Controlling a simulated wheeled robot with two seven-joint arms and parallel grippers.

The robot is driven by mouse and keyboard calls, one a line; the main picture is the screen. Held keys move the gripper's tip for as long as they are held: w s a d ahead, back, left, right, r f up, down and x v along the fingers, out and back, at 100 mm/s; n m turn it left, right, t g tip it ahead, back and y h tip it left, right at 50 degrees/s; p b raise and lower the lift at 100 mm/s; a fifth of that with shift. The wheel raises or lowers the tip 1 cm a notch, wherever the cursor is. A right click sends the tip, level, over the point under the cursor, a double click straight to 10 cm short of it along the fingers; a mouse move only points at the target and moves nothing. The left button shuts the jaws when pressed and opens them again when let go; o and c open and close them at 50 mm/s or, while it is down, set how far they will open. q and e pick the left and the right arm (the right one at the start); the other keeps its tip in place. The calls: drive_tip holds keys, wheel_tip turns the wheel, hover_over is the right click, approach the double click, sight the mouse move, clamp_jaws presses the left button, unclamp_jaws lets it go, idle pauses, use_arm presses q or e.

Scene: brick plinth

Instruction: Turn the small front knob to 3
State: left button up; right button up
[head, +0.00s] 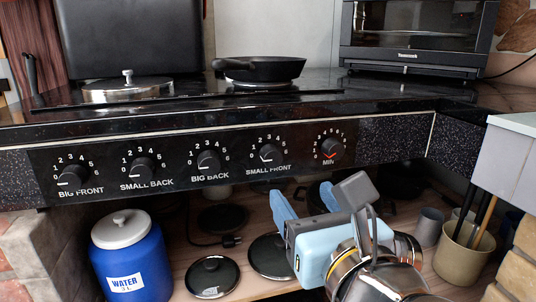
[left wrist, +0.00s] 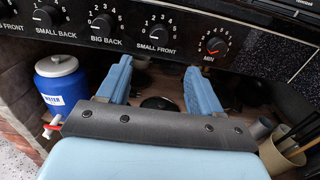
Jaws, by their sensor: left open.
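The small front knob (head: 270,154) is a round black dial on the black front panel, fourth from the left, with white numbers around it and its label below. Its white pointer mark is toward the lower left, near the low end of the scale. It also shows in the left wrist view (left wrist: 159,36). My left gripper (head: 300,195) is open and empty, its two light-blue fingers below the panel and apart from the knob. In the left wrist view the fingers (left wrist: 155,68) stand below the small front knob. My right gripper is not in view.
The big back knob (head: 208,161) and the min knob (head: 332,149) flank the small front knob. A frying pan (head: 270,69) and a lidded pot (head: 127,88) stand on the hob. Below are a blue water canister (head: 128,262), black lids and a utensil pot (head: 460,250).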

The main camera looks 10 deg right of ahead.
sight(274, 157)
use_arm(q)
drive_tip(key=w, duration=1.3)
drive_tip(key=shift+w+a+p, duration=0.25)
drive_tip(key=shift+p, duration=0.05)
drive_tip(key=c, duration=1)
